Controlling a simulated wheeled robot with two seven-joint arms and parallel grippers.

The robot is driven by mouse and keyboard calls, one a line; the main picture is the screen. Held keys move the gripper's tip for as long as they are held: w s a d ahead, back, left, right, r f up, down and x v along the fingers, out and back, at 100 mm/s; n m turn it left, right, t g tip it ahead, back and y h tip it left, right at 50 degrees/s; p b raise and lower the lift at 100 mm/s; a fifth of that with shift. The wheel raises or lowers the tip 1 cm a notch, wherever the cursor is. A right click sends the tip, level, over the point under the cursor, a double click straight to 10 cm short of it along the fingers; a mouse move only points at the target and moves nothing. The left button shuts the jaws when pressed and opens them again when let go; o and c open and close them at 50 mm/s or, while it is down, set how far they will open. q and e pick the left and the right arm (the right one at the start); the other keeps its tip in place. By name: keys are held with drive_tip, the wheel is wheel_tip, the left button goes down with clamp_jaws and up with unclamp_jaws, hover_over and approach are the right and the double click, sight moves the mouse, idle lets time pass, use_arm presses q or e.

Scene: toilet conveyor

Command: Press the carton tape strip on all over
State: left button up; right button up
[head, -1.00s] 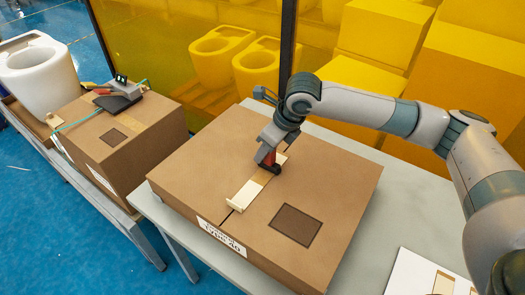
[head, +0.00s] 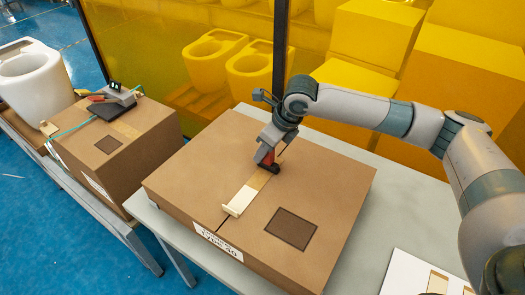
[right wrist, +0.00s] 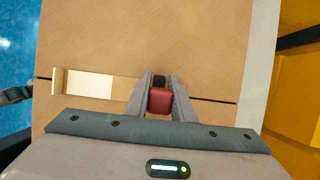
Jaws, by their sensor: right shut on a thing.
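A large brown carton (head: 190,170) lies on the grey table. A pale tape strip (head: 246,190) runs along its top seam, also seen in the right wrist view (right wrist: 92,86). Its near end has a raised cream tab (head: 232,211); the part by my gripper looks tan. My right gripper (head: 267,163) is shut on a red and black hand tool (right wrist: 160,99), pointing down at the strip's far part. The tool's black foot (head: 272,169) appears to touch the carton top. The fingers and tool hide the strip beneath them. My left gripper is out of view.
A smaller carton (head: 150,150) with a grey and black tool (head: 110,103) on top stands at left, beside a white toilet (head: 35,80). Yellow transparent panels (head: 180,50) stand behind. A white sheet (head: 415,272) lies at the table's front right.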

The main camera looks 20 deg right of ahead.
drive_tip(key=shift+w+d+p, duration=0.55)
drive_tip(key=shift+w+d, duration=0.2)
drive_tip(key=shift+d, duration=0.25)
drive_tip(key=shift+a, duration=0.1)
drive_tip(key=shift+s+a+p, duration=0.7)
drive_tip(key=shift+a+p, duration=0.1)
drive_tip(key=shift+s+a+f, duration=0.2)
drive_tip(key=shift+s+a, duration=0.1)
drive_tip(key=shift+s+a, duration=0.1)
drive_tip(key=shift+s+a+r+p, duration=0.1)
drive_tip(key=shift+s+a+p, duration=0.8)
drive_tip(key=shift+a+p, duration=0.3)
